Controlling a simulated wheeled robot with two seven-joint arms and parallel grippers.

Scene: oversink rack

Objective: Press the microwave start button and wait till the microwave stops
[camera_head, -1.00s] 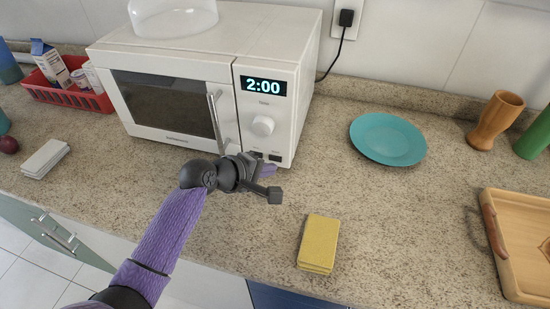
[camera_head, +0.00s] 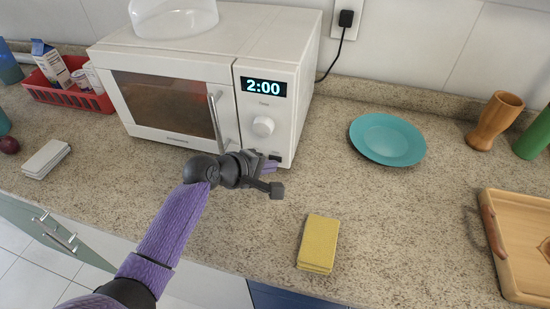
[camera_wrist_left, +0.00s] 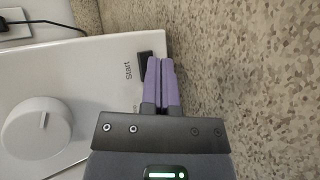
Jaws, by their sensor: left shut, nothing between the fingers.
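The white microwave (camera_head: 200,55) stands closed against the wall, and its display (camera_head: 263,87) reads 2:00. Its window (camera_head: 165,98) shows a warm brown glow inside. My left gripper (camera_head: 270,166) is at the bottom of the control panel, shut and empty, and covers part of the button row in the head view. In the left wrist view its purple fingertips (camera_wrist_left: 160,62) lie together over the edge of the dark start button (camera_wrist_left: 144,64), beside the printed word Start. They appear to touch the button. The dial (camera_wrist_left: 45,127) is to the left there. My right gripper is not in view.
A yellow sponge (camera_head: 319,243) lies in front on the counter, and a teal plate (camera_head: 387,139) lies to the right. A wooden tray (camera_head: 530,240) is at the far right. A red basket (camera_head: 66,97) is left of the microwave. The counter between sponge and plate is clear.

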